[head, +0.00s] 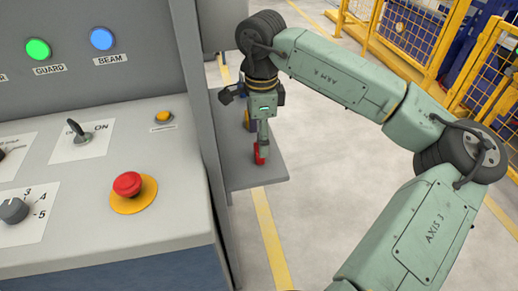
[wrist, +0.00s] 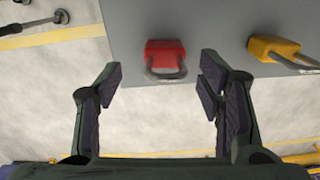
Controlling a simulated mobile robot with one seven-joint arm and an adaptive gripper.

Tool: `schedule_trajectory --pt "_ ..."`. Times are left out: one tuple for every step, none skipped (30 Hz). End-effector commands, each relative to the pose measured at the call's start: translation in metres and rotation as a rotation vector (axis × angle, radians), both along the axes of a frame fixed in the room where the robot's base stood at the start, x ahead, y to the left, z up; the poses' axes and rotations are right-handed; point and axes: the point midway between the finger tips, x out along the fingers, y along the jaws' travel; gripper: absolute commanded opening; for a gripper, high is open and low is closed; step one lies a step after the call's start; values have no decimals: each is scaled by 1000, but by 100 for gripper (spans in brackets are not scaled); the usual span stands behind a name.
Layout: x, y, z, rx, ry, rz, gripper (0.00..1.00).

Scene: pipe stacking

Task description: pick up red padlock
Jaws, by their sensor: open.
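The red padlock (wrist: 165,56) lies on a grey shelf (wrist: 128,18) near its edge in the wrist view, with its metal shackle toward my gripper. My gripper (wrist: 160,80) is open, with one finger to each side of the red padlock's line and nothing between the pads but the padlock area ahead. In the head view the red padlock (head: 261,153) shows at the lower end of my gripper (head: 263,140), partly hidden by it. Whether a finger touches the padlock I cannot tell.
A yellow padlock (wrist: 275,48) lies on the same shelf, to the right of the red one and close to my right finger. The control cabinet with a red emergency button (head: 128,184) stands to the left. Yellow fencing (head: 400,25) is at the back right.

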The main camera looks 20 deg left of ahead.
Motion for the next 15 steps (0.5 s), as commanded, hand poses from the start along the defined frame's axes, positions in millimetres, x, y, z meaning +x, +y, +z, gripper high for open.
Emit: schedule_trajectory --pt "0 1 -4 -1 5 1 62" --pt "0 2 -8 -1 5 2 62" --pt "1 3 -13 0 6 2 62" --pt "1 4 -18 0 6 1 62" --pt "2 5 -23 1 6 2 62" --pt "2 5 -30 0 6 1 62" --pt "2 5 -34 -1 5 1 62" --pt "2 5 -38 -1 5 1 62" --pt "2 5 -42 0 4 1 62" --pt "2 5 -44 1 3 1 62" --pt "3 5 -46 0 2 1 62" --pt "3 5 -47 0 2 1 62" --pt "3 5 -48 0 2 1 62" --pt "3 5 -48 0 1 1 62" --pt "3 5 -48 0 1 1 62"
